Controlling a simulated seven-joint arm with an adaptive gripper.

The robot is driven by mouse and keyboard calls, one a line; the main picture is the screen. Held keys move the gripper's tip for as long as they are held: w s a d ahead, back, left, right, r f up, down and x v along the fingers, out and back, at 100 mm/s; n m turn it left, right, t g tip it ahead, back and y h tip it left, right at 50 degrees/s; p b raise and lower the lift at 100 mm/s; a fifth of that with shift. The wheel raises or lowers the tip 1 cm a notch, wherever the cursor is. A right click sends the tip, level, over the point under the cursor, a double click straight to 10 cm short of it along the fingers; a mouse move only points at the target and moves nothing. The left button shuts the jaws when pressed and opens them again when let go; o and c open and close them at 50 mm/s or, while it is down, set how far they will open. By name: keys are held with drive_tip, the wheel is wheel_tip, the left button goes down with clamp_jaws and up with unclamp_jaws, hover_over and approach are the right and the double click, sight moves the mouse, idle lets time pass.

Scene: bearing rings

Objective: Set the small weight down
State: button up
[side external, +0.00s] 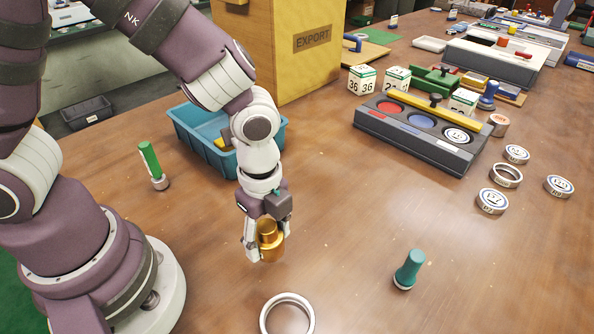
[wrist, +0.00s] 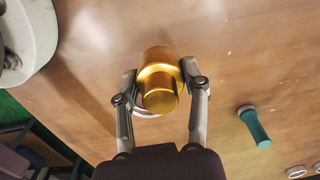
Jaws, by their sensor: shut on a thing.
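The small weight is a gold, stepped cylinder (side external: 269,241) with a narrower top. My gripper (side external: 265,247) is shut on it, with one finger on each side, and points down over the table. The weight also shows in the wrist view (wrist: 160,75) between my two fingertips (wrist: 160,83). It is upright or nearly so. I cannot tell whether its base touches the wooden table (side external: 350,220) or hangs just above it.
A silver ring (side external: 265,318) lies in front of the weight. A teal-handled tool (side external: 409,269) stands to the right and a green-handled one (side external: 152,164) to the left. A blue bin (side external: 188,130) is behind my gripper. A grey tray (side external: 415,142) and several labelled rings lie farther right.

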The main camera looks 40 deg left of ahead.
hover_over(342, 249)
drive_tip(key=shift+s+f, duration=0.1)
drive_tip(key=shift+f, duration=2.2)
drive_tip(key=shift+f, duration=0.15)
drive_tip(key=o, duration=1.2)
